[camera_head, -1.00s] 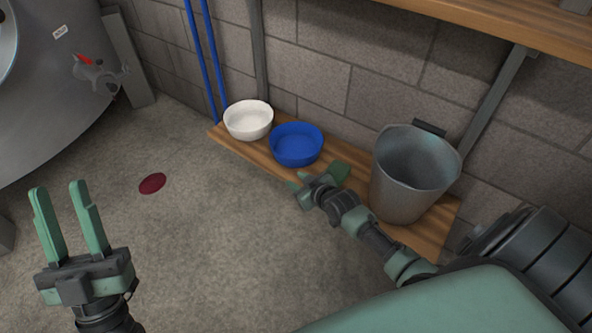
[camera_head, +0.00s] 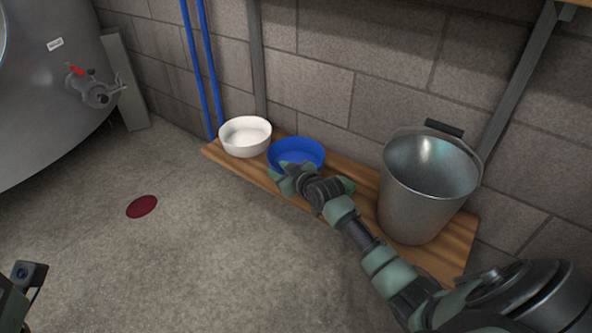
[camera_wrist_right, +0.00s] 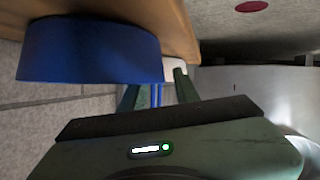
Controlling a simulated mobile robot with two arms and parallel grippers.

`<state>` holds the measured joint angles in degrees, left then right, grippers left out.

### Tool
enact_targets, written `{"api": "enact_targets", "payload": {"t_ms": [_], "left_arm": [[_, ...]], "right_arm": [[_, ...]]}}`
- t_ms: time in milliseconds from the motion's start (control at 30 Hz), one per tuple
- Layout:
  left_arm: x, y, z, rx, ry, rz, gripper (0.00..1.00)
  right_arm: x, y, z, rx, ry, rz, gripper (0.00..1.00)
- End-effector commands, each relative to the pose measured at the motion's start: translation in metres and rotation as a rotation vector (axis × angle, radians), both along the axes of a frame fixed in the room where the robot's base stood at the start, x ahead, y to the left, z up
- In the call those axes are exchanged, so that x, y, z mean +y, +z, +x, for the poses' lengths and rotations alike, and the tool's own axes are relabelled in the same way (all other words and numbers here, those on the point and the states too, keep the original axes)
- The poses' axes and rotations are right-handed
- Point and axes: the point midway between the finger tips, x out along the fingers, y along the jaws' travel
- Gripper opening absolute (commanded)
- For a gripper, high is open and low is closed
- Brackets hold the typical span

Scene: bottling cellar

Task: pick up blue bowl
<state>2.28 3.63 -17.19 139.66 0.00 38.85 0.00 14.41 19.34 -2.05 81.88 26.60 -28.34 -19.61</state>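The blue bowl (camera_head: 296,150) stands upright on the low wooden shelf, between the white bowl and the metal bucket. My right gripper (camera_head: 287,174) is at its front side and covers part of its near wall. In the right wrist view, which is upside down, the blue bowl (camera_wrist_right: 90,50) is large and close. The two green fingers (camera_wrist_right: 158,92) stand apart there with nothing held between them. The bowl is beside the fingers; I cannot tell whether they touch it. Only a part of my left arm shows at the lower left of the head view; its fingers are out of frame.
The white bowl (camera_head: 245,137) is left of the blue one on the wooden shelf (camera_head: 225,158). A metal bucket (camera_head: 425,190) stands to the right, beside my right forearm. Blue pipes (camera_head: 203,70) and the block wall are behind. The floor in front is clear apart from a flat red disc (camera_head: 142,206).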

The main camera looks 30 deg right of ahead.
Motion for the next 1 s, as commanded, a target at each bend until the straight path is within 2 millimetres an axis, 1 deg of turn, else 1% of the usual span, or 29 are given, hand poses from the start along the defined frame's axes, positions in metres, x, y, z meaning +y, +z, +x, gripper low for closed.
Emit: {"api": "enact_targets", "payload": {"t_ms": [100, 300, 367, 400, 433, 833, 1000], "left_arm": [[-0.0003, 0.0016, -0.0012, -0.013, 0.001, 0.0, 0.36], [-0.0003, 0.0028, -0.0009, -0.012, 0.001, 0.001, 0.36], [-0.0005, 0.0027, -0.0009, -0.012, 0.001, 0.001, 0.36], [-0.0004, 0.0027, -0.0009, -0.012, 0.001, 0.001, 0.36], [-0.0005, 0.0027, -0.0009, -0.012, 0.001, 0.001, 0.36], [-0.0006, 0.0027, -0.0011, -0.012, 0.0, 0.002, 0.36], [0.0, 0.0074, -0.0026, -0.017, 0.0, -0.001, 0.36]], "right_arm": [[0.0007, -0.003, 0.0054, 0.001, 0.001, 0.0, 0.31], [0.0008, -0.0019, 0.0052, 0.001, 0.001, -0.001, 0.31], [0.0007, -0.0019, 0.0051, 0.001, 0.001, -0.001, 0.14], [0.0007, -0.002, 0.0051, 0.001, 0.001, -0.001, 0.03], [0.0008, -0.0021, 0.0051, 0.001, 0.001, -0.001, 0.0], [0.0005, -0.0026, 0.0047, 0.003, 0.001, -0.001, 0.0], [0.0003, 0.0054, 0.0048, 0.003, 0.001, -0.001, 0.0]]}}
